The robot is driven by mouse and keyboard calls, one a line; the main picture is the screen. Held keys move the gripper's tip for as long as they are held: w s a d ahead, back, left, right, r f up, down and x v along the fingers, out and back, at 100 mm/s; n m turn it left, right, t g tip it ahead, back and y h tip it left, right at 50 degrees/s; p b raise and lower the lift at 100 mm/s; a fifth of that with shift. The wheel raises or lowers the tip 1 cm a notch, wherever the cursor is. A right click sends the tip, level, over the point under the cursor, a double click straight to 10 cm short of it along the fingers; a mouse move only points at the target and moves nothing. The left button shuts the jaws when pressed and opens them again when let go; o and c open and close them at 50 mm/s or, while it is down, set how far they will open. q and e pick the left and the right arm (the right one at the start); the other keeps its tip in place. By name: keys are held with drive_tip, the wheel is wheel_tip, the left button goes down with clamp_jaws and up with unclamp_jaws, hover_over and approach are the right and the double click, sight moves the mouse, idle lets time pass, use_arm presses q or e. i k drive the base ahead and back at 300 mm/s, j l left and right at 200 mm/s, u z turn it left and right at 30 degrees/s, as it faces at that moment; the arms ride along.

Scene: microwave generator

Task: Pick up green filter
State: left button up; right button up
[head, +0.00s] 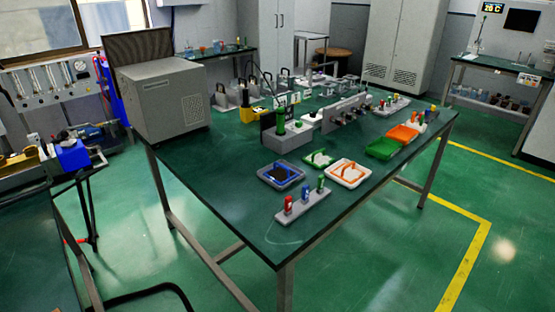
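A small green-framed piece with a green handle (318,158) lies on the dark green table (215,170), between a blue-handled grey tray (268,179) and an orange-handled white tray (357,178). In front, a grey rack (291,213) holds small upright red, blue and green pieces; the green one (321,181) stands at its right end. I cannot tell for certain which green piece is the filter. Neither of my grippers is in view.
A grey box-shaped machine (166,102) stands at the table's left end. Green and orange trays (381,149) lie near the right edge. Behind are a grey block with a green cylinder (288,141) and several instruments. The table's front left is bare, and open floor (400,260) lies right.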

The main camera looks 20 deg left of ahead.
sight(318, 160)
drive_tip(key=i+l+u, duration=0.25)
drive_tip(key=u, duration=0.15)
drive_tip(key=i+l+u, duration=0.2)
drive_tip(key=u, duration=0.25)
drive_tip(key=i+l+u, duration=0.1)
drive_tip(key=l+u, duration=0.3)
drive_tip(key=i+l+u, duration=0.1)
drive_tip(key=l+u, duration=0.35)
